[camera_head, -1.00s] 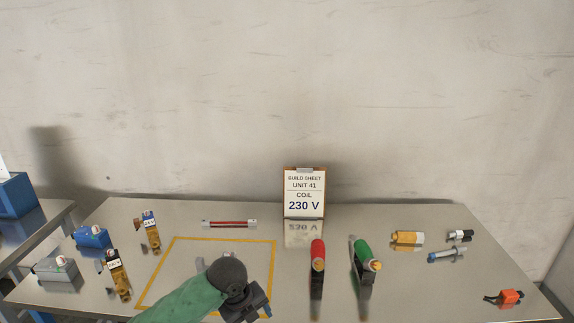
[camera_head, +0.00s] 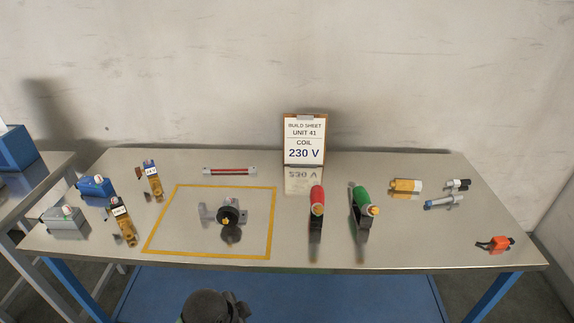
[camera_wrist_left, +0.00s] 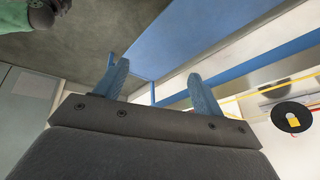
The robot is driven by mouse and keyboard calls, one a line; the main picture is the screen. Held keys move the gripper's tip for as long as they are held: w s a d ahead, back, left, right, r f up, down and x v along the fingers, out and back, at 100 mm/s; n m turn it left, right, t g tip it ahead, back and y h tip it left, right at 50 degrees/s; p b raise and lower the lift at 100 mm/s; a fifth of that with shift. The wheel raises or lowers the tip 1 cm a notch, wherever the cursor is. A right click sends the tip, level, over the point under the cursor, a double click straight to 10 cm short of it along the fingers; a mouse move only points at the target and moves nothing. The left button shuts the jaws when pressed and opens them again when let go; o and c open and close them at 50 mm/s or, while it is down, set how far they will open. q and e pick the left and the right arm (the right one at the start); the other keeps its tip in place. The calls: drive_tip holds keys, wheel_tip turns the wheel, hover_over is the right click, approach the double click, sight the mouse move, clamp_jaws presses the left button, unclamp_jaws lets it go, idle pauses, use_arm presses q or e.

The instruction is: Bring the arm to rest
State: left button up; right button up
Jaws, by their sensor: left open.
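In the wrist view my left gripper (camera_wrist_left: 153,74) is open, with its two blue fingers apart and nothing between them. In the head view a dark part of my left arm (camera_head: 212,306) shows at the bottom edge, in front of the table. It is clear of the tabletop objects. My right gripper is not in view. A grey part with a round black face (camera_head: 229,215) sits inside the yellow outlined square (camera_head: 271,225) on the table, apart from my arm. A black disc with a yellow mark (camera_wrist_left: 292,117) shows at the right of the wrist view.
The metal table (camera_head: 400,235) holds a build sheet (camera_head: 304,139) reading COIL 230 V, red (camera_head: 317,200) and green (camera_head: 361,200) handled tools, two tan coil parts, and blue (camera_head: 96,187) and grey (camera_head: 65,220) boxes. An orange part (camera_head: 495,244) lies far right. The front middle is clear.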

use_arm(q)
drive_tip(key=s+a+f+n+y, duration=0.2)
drive_tip(key=s+a+n, duration=0.3)
drive_tip(key=s, duration=0.1)
drive_tip(key=s+a+f+n+y, duration=0.1)
drive_tip(key=s+a+f+n, duration=0.2)
drive_tip(key=s+a+n, duration=0.3)
wheel_tip(320, 180, down, 28)
drive_tip(key=d+g, duration=0.1)
drive_tip(key=d, duration=0.1)
drive_tip(key=s+f, duration=0.3)
drive_tip(key=f, duration=0.6)
drive_tip(key=s+f+g, duration=0.1)
drive_tip(key=s+f, duration=0.2)
drive_tip(key=f, duration=0.7)
drive_tip(key=shift+s+m, duration=0.3)
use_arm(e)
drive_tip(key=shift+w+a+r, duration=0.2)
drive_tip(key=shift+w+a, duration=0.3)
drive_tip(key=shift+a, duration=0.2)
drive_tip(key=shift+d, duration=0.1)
